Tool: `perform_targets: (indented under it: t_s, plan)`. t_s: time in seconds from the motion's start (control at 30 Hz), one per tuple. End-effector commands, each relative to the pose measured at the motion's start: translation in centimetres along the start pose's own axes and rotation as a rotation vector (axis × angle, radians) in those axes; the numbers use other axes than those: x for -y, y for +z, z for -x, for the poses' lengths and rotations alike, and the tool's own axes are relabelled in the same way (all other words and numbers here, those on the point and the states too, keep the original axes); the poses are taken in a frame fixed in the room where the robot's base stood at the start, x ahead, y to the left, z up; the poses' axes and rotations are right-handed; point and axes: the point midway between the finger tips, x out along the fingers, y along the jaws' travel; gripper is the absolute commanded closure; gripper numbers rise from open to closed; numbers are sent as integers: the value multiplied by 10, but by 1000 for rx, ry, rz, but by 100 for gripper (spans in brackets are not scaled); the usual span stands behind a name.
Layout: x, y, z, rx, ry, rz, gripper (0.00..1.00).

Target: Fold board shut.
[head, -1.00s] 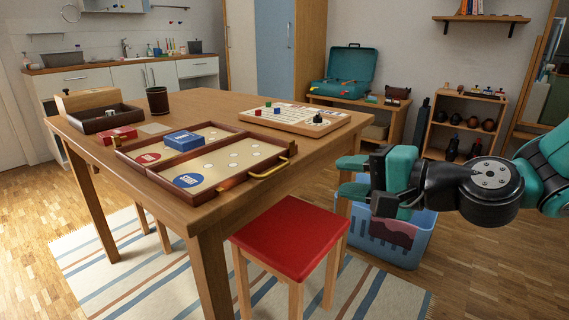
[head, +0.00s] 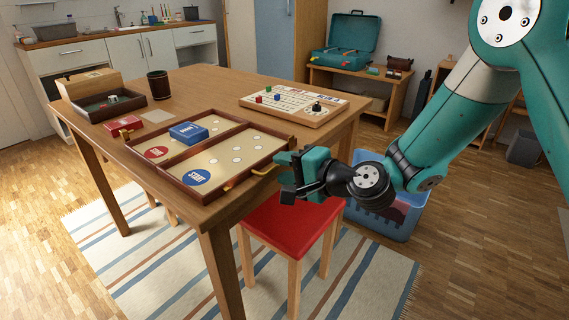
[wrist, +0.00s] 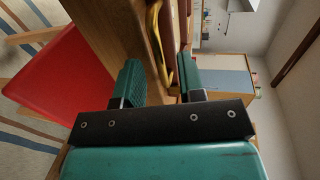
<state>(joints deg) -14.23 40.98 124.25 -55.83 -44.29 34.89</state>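The folding board (head: 243,170) lies open and flat on the table, its two cream, wood-framed halves side by side. A red disc and a blue START disc are printed near its left end. A blue box (head: 188,132) lies on the far half, by the middle divider. A brass handle (head: 262,171) sits on the near frame edge at the right; it also shows in the wrist view (wrist: 154,45). My gripper (head: 284,174) is open and empty, just right of the handle. In the wrist view the handle lies between the lines of the two fingers, ahead of them; contact cannot be told.
A game tray with coloured pieces (head: 297,113) stands at the back right of the table (head: 205,82). A red box (head: 123,125), dark tray (head: 97,110) and cup (head: 158,85) are at the left. A red stool (head: 290,222) stands below my gripper, with a blue basket (head: 400,222) behind.

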Motion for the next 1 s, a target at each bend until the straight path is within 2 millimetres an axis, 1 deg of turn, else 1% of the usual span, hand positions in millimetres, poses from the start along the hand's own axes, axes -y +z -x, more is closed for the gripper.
perform_targets:
  t_s: [0.1,0.37,0.4,0.47,0.5,0.53,0.57,0.83,1.0]
  plan:
    - [0,0,-7,0,0,0,64]
    - [0,0,-8,-1,0,0,64]
    - [0,0,-8,-1,0,0,69]
    - [0,0,-8,-1,0,0,82]
    - [0,0,-8,-1,0,0,92]
    - [0,0,-8,-1,0,0,98]
    - [0,0,-8,-1,0,0,100]
    - [2,-2,-6,-4,4,-1,100]
    - [10,-11,3,-20,31,-4,100]
